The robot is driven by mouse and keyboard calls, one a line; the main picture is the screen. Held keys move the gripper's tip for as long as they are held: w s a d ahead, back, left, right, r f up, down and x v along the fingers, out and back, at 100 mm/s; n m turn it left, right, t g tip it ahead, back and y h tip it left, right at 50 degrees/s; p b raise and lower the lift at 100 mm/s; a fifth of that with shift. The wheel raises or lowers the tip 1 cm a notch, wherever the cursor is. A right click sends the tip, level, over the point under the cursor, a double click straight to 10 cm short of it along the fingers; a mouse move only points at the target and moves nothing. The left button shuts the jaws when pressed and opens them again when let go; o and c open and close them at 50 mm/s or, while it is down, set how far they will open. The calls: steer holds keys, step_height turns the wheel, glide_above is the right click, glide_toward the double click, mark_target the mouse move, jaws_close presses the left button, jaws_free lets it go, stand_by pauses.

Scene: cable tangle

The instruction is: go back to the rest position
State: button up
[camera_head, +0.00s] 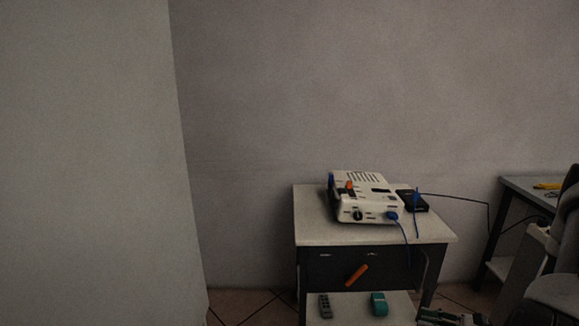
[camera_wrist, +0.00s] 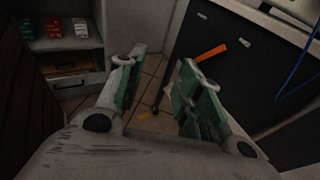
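My gripper (camera_wrist: 158,82) shows in the wrist view with its two green-padded fingers spread apart. Nothing is between them; tiled floor shows through the gap. An orange handle-like piece (camera_wrist: 211,53) at the dark cabinet front (camera_wrist: 225,85) lies beyond the right finger. The head view shows the same orange piece (camera_head: 357,275) below the worktop. In the head view, part of my pale arm (camera_head: 530,265) appears at the lower right, beside the cabinet.
A white device (camera_head: 366,205) with blue plugs stands on the worktop (camera_head: 312,222), beside a black box (camera_head: 412,202). Cables hang off its front and run right to a second table (camera_head: 522,186). A grey thing (camera_head: 324,306) and teal thing (camera_head: 379,304) sit on the lower shelf.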

steer(key=s+d+r+n+g+h, duration=0.2)
steer(key=s+r+n+g+h, duration=0.35)
steer(key=r+n, duration=0.55)
steer(key=s+d+r+n+g+h, duration=0.1)
steer(key=s+r+n+g+h, duration=0.45)
steer(key=r, duration=0.85)
steer(key=s+a+r+n+t+h, duration=0.1)
steer(key=a+r+n+t, duration=0.1)
steer(key=r, duration=0.6)
steer(key=s+a+r+n+t+h, duration=0.1)
steer(key=a+r+n+t, duration=0.2)
steer(key=r+n+t, duration=0.2)
step_height(320, 180, up, 3)
steer(key=shift+n, duration=0.75)
